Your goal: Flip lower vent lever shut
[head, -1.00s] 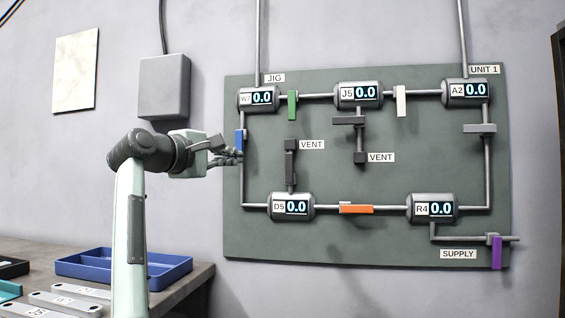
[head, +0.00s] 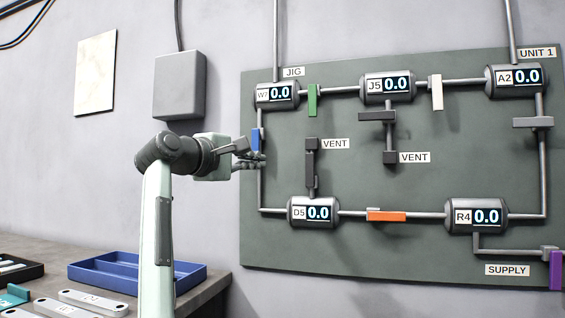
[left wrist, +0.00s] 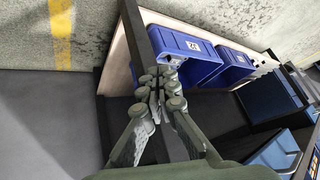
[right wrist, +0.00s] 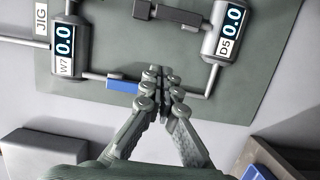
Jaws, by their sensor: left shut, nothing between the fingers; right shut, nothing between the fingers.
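The lower vent lever (head: 310,166) is a dark grey bar standing upright, in line with its short pipe above the D5 gauge (head: 313,212). A dark end block and a VENT label (head: 335,144) are at its top. It also shows at the top of the right wrist view (right wrist: 178,15). My right gripper (head: 258,160) is shut and empty, left of this lever and apart from it, close to the blue lever (head: 256,139). In the right wrist view its fingertips (right wrist: 160,78) are beside the blue lever. My left gripper (left wrist: 158,80) is shut and empty, away from the panel.
The other vent's dark lever (head: 377,116) lies crosswise below the J5 gauge. Green (head: 312,101), white (head: 437,93) and orange (head: 386,216) levers sit on nearby pipes. A blue tray (head: 137,271) is on the bench at left. Blue bins (left wrist: 185,58) show in the left wrist view.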

